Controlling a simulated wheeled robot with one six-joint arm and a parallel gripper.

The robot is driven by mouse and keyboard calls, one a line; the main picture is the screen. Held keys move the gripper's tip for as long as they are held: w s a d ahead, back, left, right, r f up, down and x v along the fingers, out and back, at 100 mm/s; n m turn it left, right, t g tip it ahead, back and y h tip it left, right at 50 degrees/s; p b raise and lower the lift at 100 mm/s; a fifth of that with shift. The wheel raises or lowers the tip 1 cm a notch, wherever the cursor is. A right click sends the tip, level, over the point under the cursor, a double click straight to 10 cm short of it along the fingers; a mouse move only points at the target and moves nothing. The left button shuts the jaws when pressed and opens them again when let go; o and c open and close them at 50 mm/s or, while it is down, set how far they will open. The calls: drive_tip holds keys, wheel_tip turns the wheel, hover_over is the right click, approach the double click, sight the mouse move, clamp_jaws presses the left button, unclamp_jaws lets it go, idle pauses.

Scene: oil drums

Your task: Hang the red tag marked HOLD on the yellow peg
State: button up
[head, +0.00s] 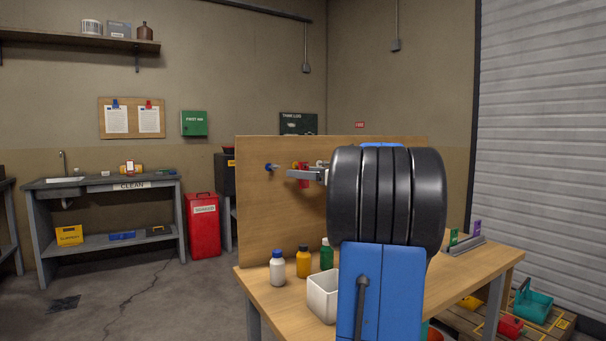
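My gripper (300,174) is at the upright wooden board on the table, its light grey fingers pointing left. A small red piece, which looks like the red tag (304,182), shows at the fingers and hangs a little below them. Its HOLD marking is too small to read. A bit of yellow, likely the yellow peg (295,165), shows just above the fingers, partly hidden. I cannot tell whether the tag touches the peg, or whether the fingers are shut on the tag. My dark wrist and blue arm hide the board's right part.
A blue peg (269,167) is on the board (262,215) to the left. A white bottle (277,268), a yellow bottle (304,262), a green bottle (327,253) and a white bin (322,296) stand on the table (262,311) below.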

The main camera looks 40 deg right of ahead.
drive_tip(key=s+d, duration=0.3)
drive_tip(key=s, duration=1.3)
drive_tip(key=shift+s, duration=0.25)
drive_tip(key=w+a+f+n+g+y, duration=0.15)
drive_tip(key=a+f+n+g, duration=0.55)
drive_tip(key=a, duration=0.9)
drive_tip(key=w+a+f+n+g+y, duration=0.1)
drive_tip(key=w+a+f+n+g, duration=0.15)
drive_tip(key=a+f+n, duration=0.7)
drive_tip(key=s+a+f+n+g+h, duration=0.1)
drive_tip(key=s+a+f+n+g, duration=0.25)
drive_tip(key=a, duration=0.55)
drive_tip(key=s+a+f+n+h, duration=0.1)
drive_tip(key=s+a+f+n, duration=0.1)
drive_tip(key=s+a+f, duration=0.45)
drive_tip(key=s+a+f+n+h, duration=0.3)
drive_tip(key=s+f+n, duration=0.5)
drive_tip(key=n, duration=0.4)
drive_tip(key=shift+s+a+f+h, duration=0.2)
drive_tip(key=shift+a+f+h, duration=0.2)
drive_tip(key=shift+f, duration=0.2)
